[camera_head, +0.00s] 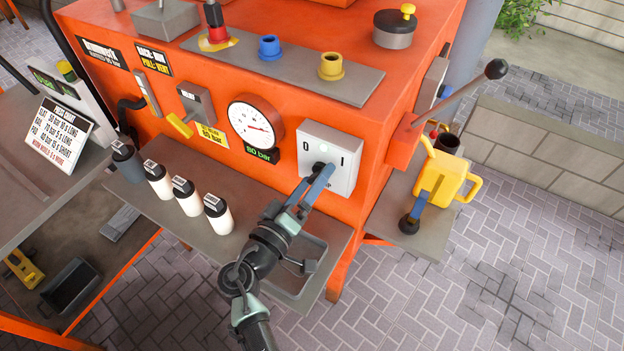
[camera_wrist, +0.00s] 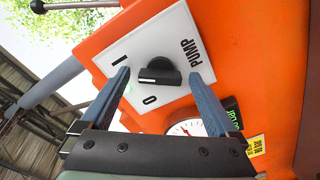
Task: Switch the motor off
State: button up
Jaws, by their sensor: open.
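The pump switch is a black rotary knob (camera_wrist: 158,72) on a white square plate (camera_wrist: 150,45) marked I, O and PUMP. The plate (camera_head: 341,140) is on the front of the orange machine in the head view. I cannot tell clearly which mark the knob points at. A small green spot shows on the plate beside the left finger. My gripper (camera_wrist: 159,74) is open, with one blue-grey finger on each side of the knob. In the head view my gripper (camera_head: 317,183) reaches the lower part of the plate and hides much of the knob.
A round pressure gauge (camera_head: 256,122) with a green bar display is left of the plate. Several capped bottles (camera_head: 218,214) stand on the grey shelf below.

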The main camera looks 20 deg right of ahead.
jog(key=c, duration=1.4)
jog(key=shift+n, duration=0.3)
jog(key=n, duration=0.2)
jog(key=shift+n, duration=0.3)
jog(key=n, duration=0.3)
jog(key=shift+n, duration=0.3)
jog(key=n, duration=0.4)
jog(key=shift+p, duration=0.4)
jog(key=shift+f+n+p, duration=0.1)
jog(key=shift+n+p, duration=0.3)
jog(key=shift+n, duration=1.2)
